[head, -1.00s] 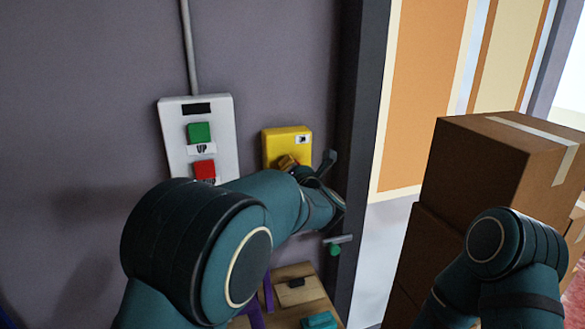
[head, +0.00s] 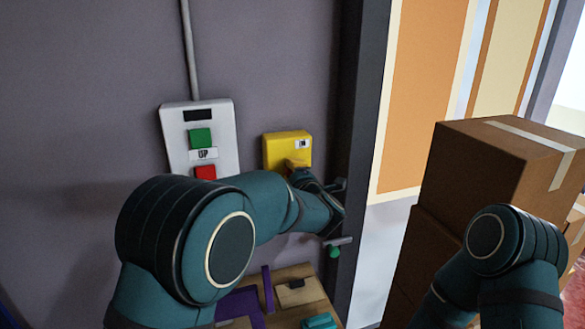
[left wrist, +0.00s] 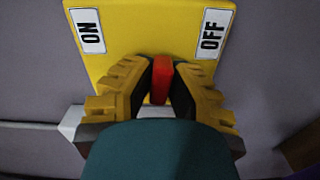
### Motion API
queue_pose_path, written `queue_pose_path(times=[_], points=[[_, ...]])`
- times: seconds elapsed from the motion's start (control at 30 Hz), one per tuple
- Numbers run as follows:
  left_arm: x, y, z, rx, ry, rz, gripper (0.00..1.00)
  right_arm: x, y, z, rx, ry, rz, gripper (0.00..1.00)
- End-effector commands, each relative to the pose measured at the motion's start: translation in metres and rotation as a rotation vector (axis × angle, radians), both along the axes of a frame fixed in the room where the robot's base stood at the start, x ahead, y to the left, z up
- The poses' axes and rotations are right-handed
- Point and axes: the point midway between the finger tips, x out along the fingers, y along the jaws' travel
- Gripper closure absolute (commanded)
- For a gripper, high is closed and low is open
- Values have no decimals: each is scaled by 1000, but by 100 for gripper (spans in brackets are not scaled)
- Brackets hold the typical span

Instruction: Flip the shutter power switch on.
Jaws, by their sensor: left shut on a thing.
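The shutter power switch is a yellow box (head: 284,147) on the grey wall; it also fills the top of the left wrist view (left wrist: 150,30). In that view an ON label (left wrist: 87,31) is at its left and an OFF label (left wrist: 212,29) at its right. A red lever (left wrist: 162,78) stands between them, roughly midway. My left gripper (left wrist: 164,82) has its yellow fingers closed around the lever. In the head view the left gripper (head: 298,166) is at the box's lower right, and the lever is hidden. My right gripper is out of view; only its arm shows.
A white control panel (head: 215,117) with a green UP button (head: 200,137) and a red button (head: 205,172) is left of the box. A dark post (head: 358,110) stands close right. Cardboard boxes (head: 480,165) are stacked at the right. A wooden surface with small items lies below.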

Motion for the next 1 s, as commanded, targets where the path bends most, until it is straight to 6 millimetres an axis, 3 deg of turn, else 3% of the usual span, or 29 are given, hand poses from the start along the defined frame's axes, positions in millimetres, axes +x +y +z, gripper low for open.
queue_pose_path(times=[0.5,1.0], points=[[1,1,5,436,137,3,100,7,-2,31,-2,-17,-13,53],[1,1,4,631,200,3,100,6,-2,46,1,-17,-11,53]])
